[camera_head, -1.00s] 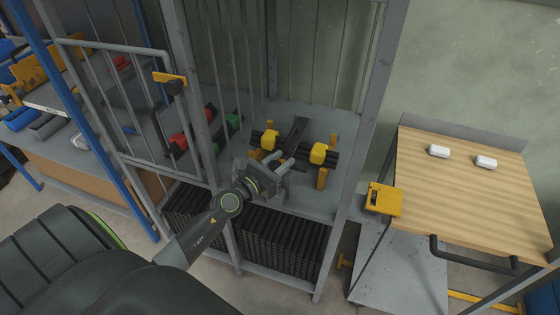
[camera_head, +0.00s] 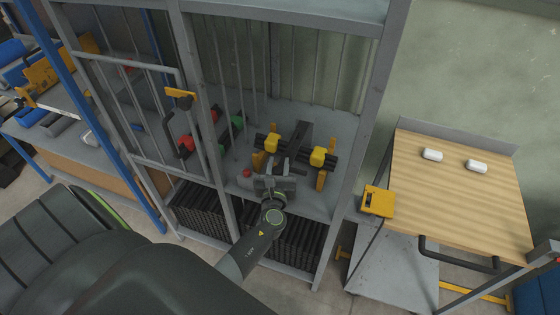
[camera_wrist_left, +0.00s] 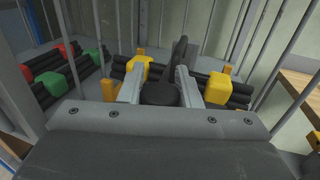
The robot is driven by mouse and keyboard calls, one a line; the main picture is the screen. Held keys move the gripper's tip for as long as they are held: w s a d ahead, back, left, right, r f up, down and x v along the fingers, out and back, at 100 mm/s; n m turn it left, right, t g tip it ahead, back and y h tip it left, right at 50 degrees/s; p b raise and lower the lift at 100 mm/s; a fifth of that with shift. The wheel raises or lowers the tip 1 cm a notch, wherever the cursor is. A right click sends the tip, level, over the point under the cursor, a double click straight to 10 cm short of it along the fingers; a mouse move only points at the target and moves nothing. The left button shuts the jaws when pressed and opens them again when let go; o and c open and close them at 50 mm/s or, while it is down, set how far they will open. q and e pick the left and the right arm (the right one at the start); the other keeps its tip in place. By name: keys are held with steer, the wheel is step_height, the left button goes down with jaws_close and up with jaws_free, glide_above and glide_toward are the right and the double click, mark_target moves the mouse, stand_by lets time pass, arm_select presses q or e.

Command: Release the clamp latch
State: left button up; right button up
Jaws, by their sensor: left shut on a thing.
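The clamp latch shows as a dark lever (camera_head: 298,138) inside the metal cage. It lies across black tubes between two yellow blocks, the left one (camera_head: 270,142) and the right one (camera_head: 318,156). My left gripper (camera_head: 278,165) reaches in at the front of the lever. In the left wrist view, its two grey fingers stand either side of a round black lever end (camera_wrist_left: 158,93) and are shut on it. The dark upright part of the lever (camera_wrist_left: 183,52) rises just behind. The contact faces are hidden. My right gripper is not in view.
A barred door (camera_head: 125,95) stands at the left. Red and green blocks (camera_head: 225,140) lie left of the clamp. A wooden-topped trolley (camera_head: 450,210) with a yellow box (camera_head: 378,201) stands at the right.

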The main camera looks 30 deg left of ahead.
arm_select(q)
steer(key=n+g+y, duration=0.1)
steer(key=n+y, duration=0.1)
steer(key=shift+g+y, duration=0.3)
steer(key=n+g+y+b, duration=0.2)
steer(key=y, duration=0.1)
steer(key=shift+s+a+n+g, duration=0.1)
steer(key=shift+a+n+g, duration=0.1)
steer(key=shift+n+g, duration=0.2)
steer(key=n+g+y, duration=0.1)
steer(key=g, duration=0.1)
steer(key=n+g+y+b, duration=0.2)
steer(key=n+g, duration=0.1)
steer(key=shift+s+a+g, duration=0.2)
steer(key=shift+s+g, duration=0.05)
steer(key=shift+g, duration=0.05)
steer(key=shift+s+a+n+g+y+b, duration=0.15)
steer(key=shift+n+g+y+b, duration=0.5)
steer(key=shift+g, duration=0.65)
steer(key=shift+s+r+n+g+h, duration=0.1)
steer(key=shift+n+g+h, duration=0.15)
steer(key=shift+n+g, duration=0.1)
steer(key=o, duration=0.9)
steer(key=shift+o, duration=0.2)
